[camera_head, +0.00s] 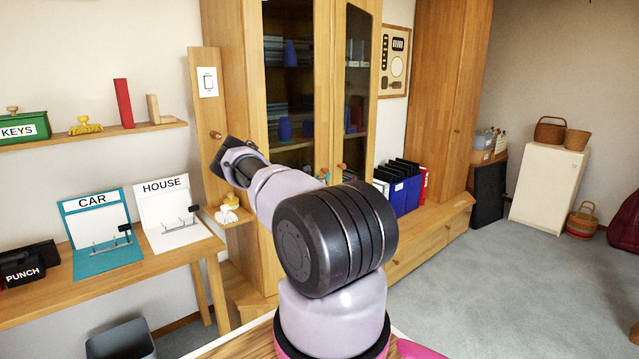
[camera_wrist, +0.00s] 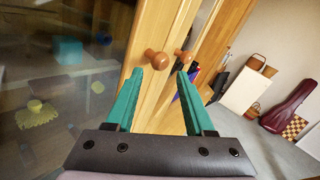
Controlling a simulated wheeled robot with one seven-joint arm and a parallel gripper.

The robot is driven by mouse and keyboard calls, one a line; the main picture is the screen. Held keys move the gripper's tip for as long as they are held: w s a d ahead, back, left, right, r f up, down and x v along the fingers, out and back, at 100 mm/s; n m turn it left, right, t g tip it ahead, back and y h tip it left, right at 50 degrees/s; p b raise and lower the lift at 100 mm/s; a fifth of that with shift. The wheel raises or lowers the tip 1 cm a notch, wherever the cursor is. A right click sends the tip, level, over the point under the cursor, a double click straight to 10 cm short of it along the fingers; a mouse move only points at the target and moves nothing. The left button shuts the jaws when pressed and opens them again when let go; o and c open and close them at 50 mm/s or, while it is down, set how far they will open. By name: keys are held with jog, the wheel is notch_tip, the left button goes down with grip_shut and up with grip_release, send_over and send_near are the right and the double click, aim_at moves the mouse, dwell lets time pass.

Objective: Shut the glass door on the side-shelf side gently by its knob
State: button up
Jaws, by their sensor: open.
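The glass-doored wooden cabinet (camera_head: 232,60) stands at the centre of the head view. Its left glass door (camera_head: 290,90), nearer the small side shelf (camera_head: 238,217), has a round wooden knob (camera_head: 322,174). The right glass door (camera_head: 358,75) has its own knob (camera_head: 340,168). I cannot tell how far the left door stands ajar. In the wrist view a knob (camera_wrist: 157,60) shows between and just beyond the green fingertips of my gripper (camera_wrist: 159,74). The gripper is open and empty, apart from the knob as far as I see. My arm hides the fingers in the head view.
A desk (camera_head: 150,275) with CAR and HOUSE boards stands left. A board with paper (camera_head: 207,82) and a peg stands beside the cabinet. A low bench (camera_head: 425,235) with blue binders (camera_head: 405,190) lies right. The grey carpet (camera_head: 500,300) is clear at front right.

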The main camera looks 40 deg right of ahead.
jog(key=shift+v, duration=2.65)
jog(key=shift+f, duration=0.15)
jog(key=s+r+m+g+h, duration=0.2)
jog(key=s+r+m+g, duration=0.2)
jog(key=r+m, duration=0.35)
jog(key=s+r+m+g+h, duration=0.1)
jog(key=s+r+m+g, duration=0.25)
jog(key=r+m, duration=0.35)
jog(key=s+a+r+m+g+y, duration=0.3)
jog(key=s+a+r+m+g, duration=0.1)
jog(key=s+a+r+m, duration=0.45)
jog(key=s+a+r+m+t+y, duration=0.2)
jog(key=s+a, duration=0.6)
jog(key=a, duration=0.7)
jog(key=s+a+r+m+t+y, duration=0.3)
jog(key=s+a+r+y, duration=0.4)
jog(key=a, duration=0.8)
jog(key=s+a+r+m+t+y, duration=0.3)
jog(key=s+a+y, duration=0.4)
jog(key=a, duration=0.8)
notch_tip(320, 180, up, 2)
jog(key=shift+s+a+r+m, duration=0.1)
jog(key=shift+s+a+m, duration=0.15)
jog(key=shift+s+m, duration=0.55)
